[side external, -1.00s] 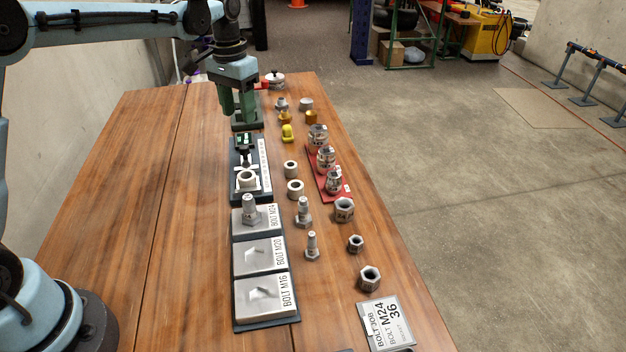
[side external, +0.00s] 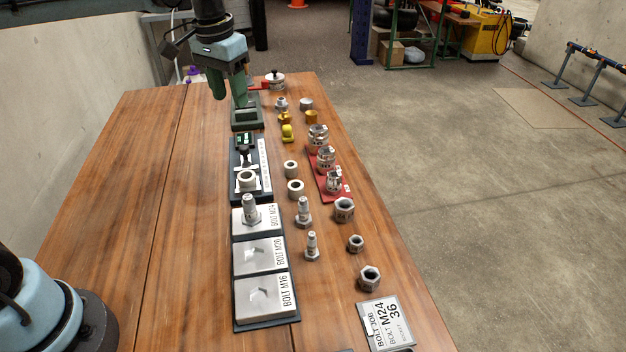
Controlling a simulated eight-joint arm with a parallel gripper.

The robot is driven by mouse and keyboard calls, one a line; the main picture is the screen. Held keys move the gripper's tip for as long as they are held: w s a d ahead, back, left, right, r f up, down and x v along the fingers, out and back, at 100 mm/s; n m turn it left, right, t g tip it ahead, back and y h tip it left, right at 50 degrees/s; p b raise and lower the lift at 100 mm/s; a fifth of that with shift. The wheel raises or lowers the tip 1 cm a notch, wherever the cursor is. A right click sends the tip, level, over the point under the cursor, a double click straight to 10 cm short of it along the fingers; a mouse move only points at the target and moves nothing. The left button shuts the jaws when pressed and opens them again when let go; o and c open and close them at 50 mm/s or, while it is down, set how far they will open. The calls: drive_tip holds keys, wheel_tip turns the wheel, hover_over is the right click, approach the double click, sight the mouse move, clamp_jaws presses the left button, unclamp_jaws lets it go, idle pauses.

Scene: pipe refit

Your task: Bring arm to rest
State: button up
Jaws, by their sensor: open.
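My gripper (side external: 229,82) is at the far end of the wooden table (side external: 130,190), with green fingers pointing down. It is open, with nothing seen between the fingers. It hangs in front of or above a green stand (side external: 247,115); the view does not show whether they touch. My arm comes in from the top of the picture, and most of it is out of frame. My base is at the lower left.
A bolt tray (side external: 263,298) holds one upright bolt (side external: 250,209) at its M24 place. Loose bolts and nuts (side external: 370,278) lie right of it. A red rack (side external: 328,186) holds sockets. A card (side external: 385,323) lies near the front. The table's left side is clear.

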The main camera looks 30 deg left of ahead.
drive_tip(key=s+d+f+t, duration=0.2)
drive_tip(key=s+t, duration=0.1)
drive_tip(key=s, duration=0.5)
drive_tip(key=s+d+f+t, duration=0.2)
drive_tip(key=s+d+t, duration=0.1)
drive_tip(key=s, duration=0.5)
drive_tip(key=shift+f, duration=0.25)
